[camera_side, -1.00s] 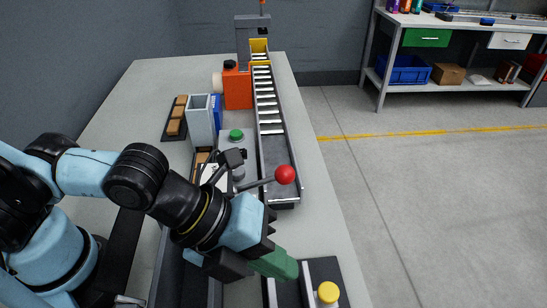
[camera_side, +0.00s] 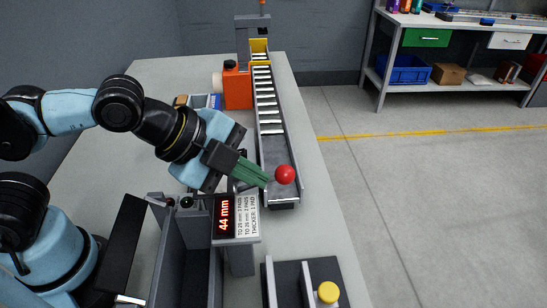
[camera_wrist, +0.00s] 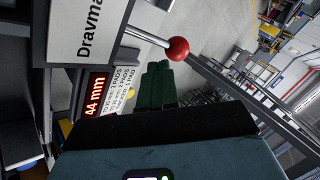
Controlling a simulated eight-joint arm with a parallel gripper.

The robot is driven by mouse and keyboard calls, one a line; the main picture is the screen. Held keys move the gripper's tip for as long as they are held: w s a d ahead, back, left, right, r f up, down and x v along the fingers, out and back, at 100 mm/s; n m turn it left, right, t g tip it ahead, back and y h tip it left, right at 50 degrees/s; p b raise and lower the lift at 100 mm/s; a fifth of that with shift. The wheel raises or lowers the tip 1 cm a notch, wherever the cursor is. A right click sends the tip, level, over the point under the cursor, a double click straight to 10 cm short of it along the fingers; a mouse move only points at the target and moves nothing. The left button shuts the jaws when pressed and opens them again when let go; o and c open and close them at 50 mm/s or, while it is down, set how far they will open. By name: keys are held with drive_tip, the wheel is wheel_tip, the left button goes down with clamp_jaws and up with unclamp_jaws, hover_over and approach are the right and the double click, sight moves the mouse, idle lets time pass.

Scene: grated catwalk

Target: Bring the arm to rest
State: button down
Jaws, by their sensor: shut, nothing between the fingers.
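My gripper (camera_side: 262,180) is in the middle of the side view, raised above the table. Its green fingers are together with nothing between them, and they point right and slightly down. In the side view the fingertips appear close to a red ball knob (camera_side: 285,174); I cannot tell whether they touch it. In the wrist view the green fingers (camera_wrist: 158,68) show shut, with the red knob (camera_wrist: 178,49) on its metal lever just beyond and to the right of them.
A display post reading 44 mm (camera_side: 224,215) stands below my gripper. A roller chute (camera_side: 265,110) runs to the back beside an orange unit (camera_side: 237,88). A block with a yellow button (camera_side: 328,292) is at the front. The floor at right is clear.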

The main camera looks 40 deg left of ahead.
drive_tip(key=w+a+f+n+y, duration=0.2)
drive_tip(key=a+n+y, duration=0.2)
drive_tip(key=a+n, duration=1.4)
drive_tip(key=shift+n+y, duration=0.3)
drive_tip(key=shift+n, duration=0.1)
